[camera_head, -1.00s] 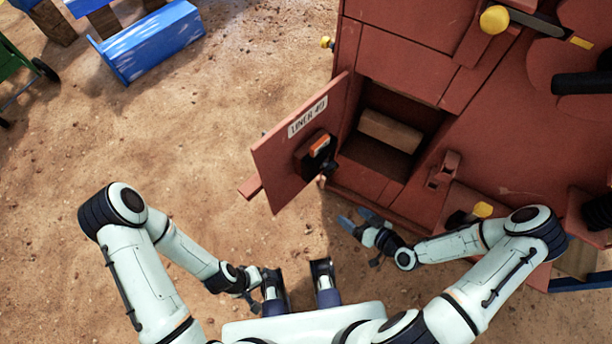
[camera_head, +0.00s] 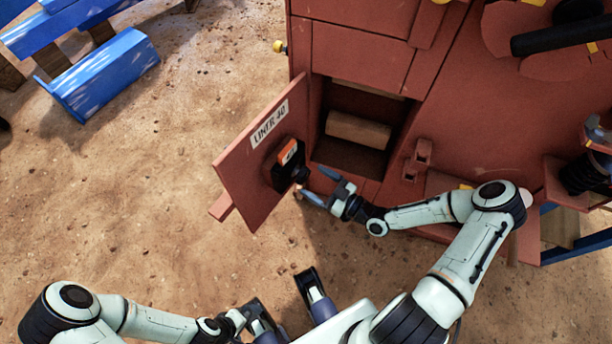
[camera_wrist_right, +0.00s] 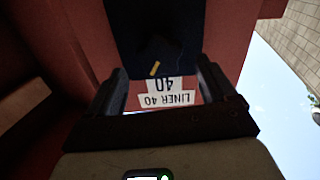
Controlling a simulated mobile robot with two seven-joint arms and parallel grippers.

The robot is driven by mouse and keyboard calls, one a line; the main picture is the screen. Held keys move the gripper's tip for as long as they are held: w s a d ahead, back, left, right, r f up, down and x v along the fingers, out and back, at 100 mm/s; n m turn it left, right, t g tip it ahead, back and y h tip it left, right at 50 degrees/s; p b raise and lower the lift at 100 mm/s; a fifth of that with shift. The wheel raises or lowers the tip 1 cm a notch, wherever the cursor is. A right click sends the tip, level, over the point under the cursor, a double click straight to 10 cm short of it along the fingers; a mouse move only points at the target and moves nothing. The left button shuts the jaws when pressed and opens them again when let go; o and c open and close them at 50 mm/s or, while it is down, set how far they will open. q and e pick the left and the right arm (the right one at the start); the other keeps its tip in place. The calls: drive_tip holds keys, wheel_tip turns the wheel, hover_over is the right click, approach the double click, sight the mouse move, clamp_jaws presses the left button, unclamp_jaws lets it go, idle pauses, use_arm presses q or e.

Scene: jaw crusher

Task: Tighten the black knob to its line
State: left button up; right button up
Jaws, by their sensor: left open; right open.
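The black knob (camera_head: 301,174) sits on the inner side of the open red door (camera_head: 240,178), by a black housing with an orange piece (camera_head: 288,151). In the right wrist view a dark block (camera_wrist_right: 150,35) with a short yellow line (camera_wrist_right: 155,69) shows ahead, between the fingers; it appears to be the knob. My right gripper (camera_head: 319,185) is open, its fingertips close to the knob's right; contact cannot be told. My left gripper (camera_head: 240,316) is open and low at the bottom, away from the door; its fingers are hard to make out.
The red crusher body (camera_head: 470,110) fills the right, with an open compartment holding a brown block (camera_head: 358,130). The door bears a "LINER 40" label (camera_head: 269,124). A blue bench-like object (camera_head: 105,75) lies far left. Sandy ground left of the door is clear.

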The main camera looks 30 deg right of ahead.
sight(305, 176)
drive_tip(key=shift+x, duration=1.95)
drive_tip(key=c, duration=1.1)
drive_tip(key=shift+o, duration=0.2)
